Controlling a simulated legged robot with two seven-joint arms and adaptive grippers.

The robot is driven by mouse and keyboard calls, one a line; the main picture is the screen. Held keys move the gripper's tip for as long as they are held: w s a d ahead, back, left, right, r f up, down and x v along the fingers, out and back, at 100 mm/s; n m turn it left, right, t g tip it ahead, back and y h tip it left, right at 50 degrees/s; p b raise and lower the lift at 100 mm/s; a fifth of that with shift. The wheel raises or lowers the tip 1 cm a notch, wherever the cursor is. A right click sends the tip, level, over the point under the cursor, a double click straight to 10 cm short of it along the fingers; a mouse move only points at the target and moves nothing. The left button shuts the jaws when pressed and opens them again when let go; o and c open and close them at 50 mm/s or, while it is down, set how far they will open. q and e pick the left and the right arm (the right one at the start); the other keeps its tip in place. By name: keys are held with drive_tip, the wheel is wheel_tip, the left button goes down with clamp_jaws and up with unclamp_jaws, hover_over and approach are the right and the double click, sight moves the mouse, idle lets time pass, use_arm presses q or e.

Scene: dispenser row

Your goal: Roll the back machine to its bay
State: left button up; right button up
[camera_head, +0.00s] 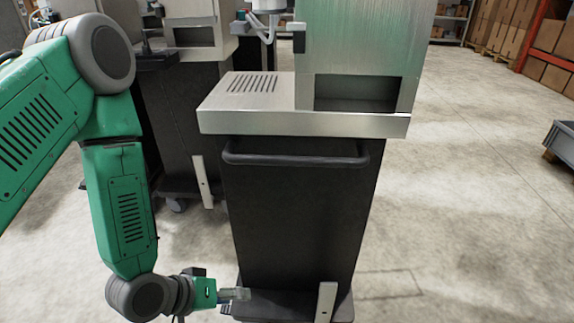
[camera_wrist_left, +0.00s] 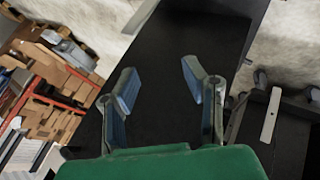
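A dispenser machine stands close in front of me, with a steel top (camera_head: 360,50) and a black cabinet (camera_head: 295,220). A dark handle bar (camera_head: 295,155) runs across its front below the steel ledge. A pale upright lever (camera_head: 326,302) stands at its base. A similar machine (camera_head: 185,130) stands farther back on the left; the frames do not label which is the back machine. My left gripper (camera_head: 236,294) is low by the near machine's lower left side. In the wrist view its fingers (camera_wrist_left: 158,80) are apart with nothing between them, before a black panel (camera_wrist_left: 178,50). My right gripper is not in view.
A grey crate (camera_head: 562,140) stands at the right edge. Shelving with cartons (camera_head: 550,45) is at the back right. The concrete floor (camera_head: 470,190) right of the near machine is clear, with a thin rectangular outline (camera_head: 390,285) near its base.

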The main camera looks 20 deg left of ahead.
use_arm(q)
drive_tip(key=w+r+n+t+h+b, duration=0.1)
drive_tip(key=w+r+n+t+h, duration=0.1)
drive_tip(key=w+r+n+t, duration=0.3)
drive_tip(key=n+t+h+b, duration=0.1)
drive_tip(key=t+h+b, duration=0.15)
drive_tip(key=t, duration=0.25)
approach(288, 165)
drive_tip(key=shift+h, duration=0.35)
drive_tip(key=x, duration=0.3)
drive_tip(key=b+x, duration=0.1)
drive_tip(key=x, duration=0.3)
drive_tip(key=a+b+x, duration=0.1)
drive_tip(key=x, duration=0.3)
drive_tip(key=shift+w+f, duration=0.1)
drive_tip(key=shift+w, duration=0.15)
drive_tip(key=shift+a+n, duration=0.1)
drive_tip(key=shift+n, duration=0.2)
clamp_jaws()
